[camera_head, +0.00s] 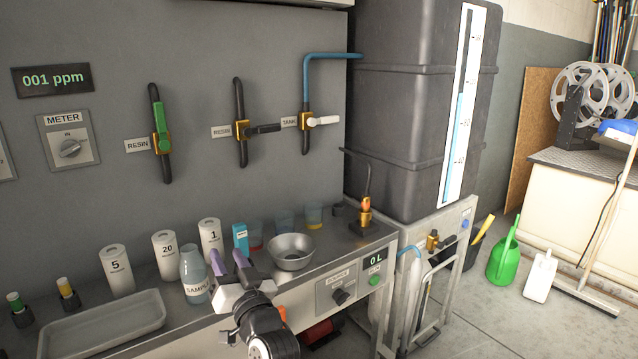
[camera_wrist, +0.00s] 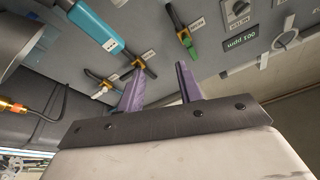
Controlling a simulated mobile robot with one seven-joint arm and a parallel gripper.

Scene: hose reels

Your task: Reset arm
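My gripper (camera_head: 230,262) is raised over the front of the bench, between the sample bottle (camera_head: 194,275) and the metal bowl (camera_head: 290,252) in the head view. Its two purple fingers stand apart with nothing between them. In the wrist view the gripper (camera_wrist: 160,88) also shows open and empty, with the wall panel and its valves behind it. My arm reaches up from the bottom edge and hides part of the bench front.
White numbered canisters (camera_head: 116,270), a blue box (camera_head: 240,238) and a grey tray (camera_head: 102,327) crowd the bench. Valves with a green handle (camera_head: 162,128), a black handle (camera_head: 262,129) and a white handle (camera_head: 323,120) are on the wall. A dark tank (camera_head: 405,110) stands right.

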